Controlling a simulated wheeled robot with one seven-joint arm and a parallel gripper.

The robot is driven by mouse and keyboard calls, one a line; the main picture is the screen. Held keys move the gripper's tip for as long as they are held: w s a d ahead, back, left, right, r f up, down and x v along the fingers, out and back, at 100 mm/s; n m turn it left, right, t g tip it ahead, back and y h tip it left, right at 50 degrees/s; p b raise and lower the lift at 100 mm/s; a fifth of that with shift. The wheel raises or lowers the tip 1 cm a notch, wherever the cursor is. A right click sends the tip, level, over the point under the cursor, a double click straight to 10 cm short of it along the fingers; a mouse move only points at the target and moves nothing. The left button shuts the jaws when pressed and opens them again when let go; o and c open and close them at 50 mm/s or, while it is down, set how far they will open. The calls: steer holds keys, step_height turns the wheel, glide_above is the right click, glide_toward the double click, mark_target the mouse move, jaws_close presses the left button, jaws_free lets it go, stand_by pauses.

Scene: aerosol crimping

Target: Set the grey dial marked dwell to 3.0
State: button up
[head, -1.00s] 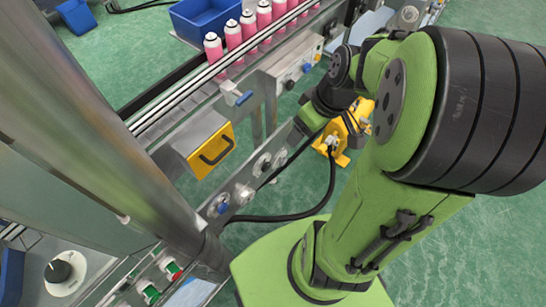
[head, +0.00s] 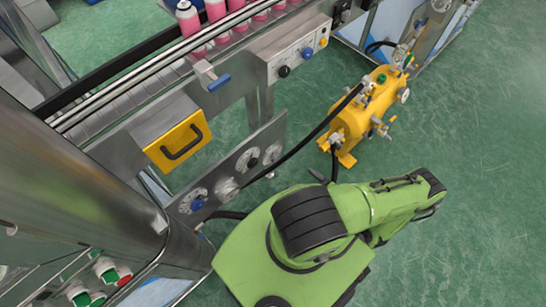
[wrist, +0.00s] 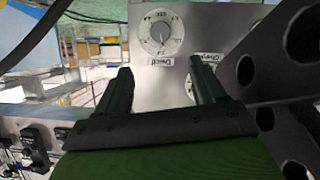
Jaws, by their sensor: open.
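In the wrist view, the grey dial marked dwell (wrist: 158,38) sits on a metal panel with a white round scale, and its lettering appears upside down. The scale figures are too small to read surely, so I cannot tell its setting. My gripper (wrist: 160,70) is open and empty, its two dark fingers pointing toward the panel below the dial in the picture, apart from it. A second labelled dial (wrist: 207,56) is partly hidden behind the right finger. In the head view, a row of dials shows on the low panel (head: 222,167); I cannot tell which is dwell. My gripper is hidden there.
A yellow drawer front with a black handle (head: 178,140) is above the panel. A yellow pump unit (head: 368,108) stands on the green floor, with a black hose (head: 310,137) running to the panel. Pink cans (head: 215,12) stand on the conveyor. Floor at right is clear.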

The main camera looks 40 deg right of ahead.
mark_target(277, 159)
steer(key=b+x, duration=0.5)
steer(key=x, duration=1)
steer(key=shift+w+f+b, duration=0.15)
steer(key=shift+w+b, duration=0.15)
steer(key=c, duration=1.1)
steer(key=shift+o, duration=0.2)
